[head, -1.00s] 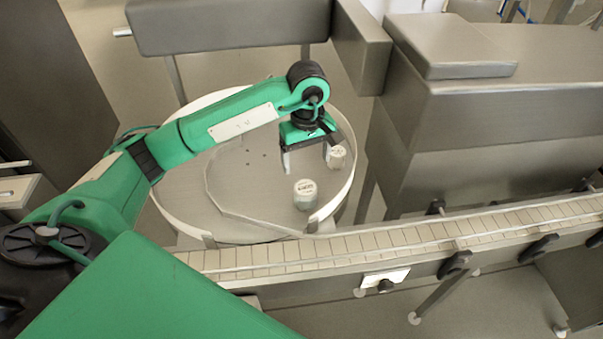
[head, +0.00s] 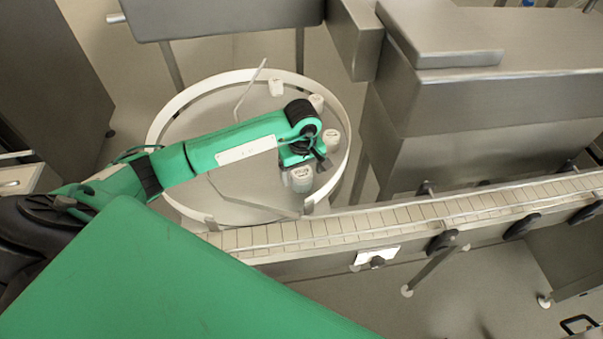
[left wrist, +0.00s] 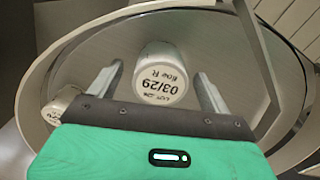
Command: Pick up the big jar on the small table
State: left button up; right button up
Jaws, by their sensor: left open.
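The big jar (head: 300,180) is white with dark print on its lid. It stands upright on the small round table (head: 160,128), near the rim by the conveyor. My left gripper (head: 304,166) is open and close to this jar, partly covering it in the head view. In the left wrist view the jar (left wrist: 165,62) sits between the two spread fingers, with the lid print facing the camera. I cannot tell whether either finger touches it. My right gripper is not in view.
More white jars stand along the table's far and right rim: one (head: 331,141) beside my gripper, another (head: 316,102) behind it, and one (head: 276,87) at the back. A thin guide rail (head: 250,90) rises from the table. A slatted conveyor (head: 400,220) runs along the front.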

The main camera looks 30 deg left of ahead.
pick_arm(q)
jog(key=shift+f+p, duration=0.4)
jog(key=shift+f, duration=0.95)
jog(key=shift+c, duration=0.4)
jog(key=c, duration=1.1)
jog(key=shift+o, duration=0.2)
jog(key=shift+r, duration=0.15)
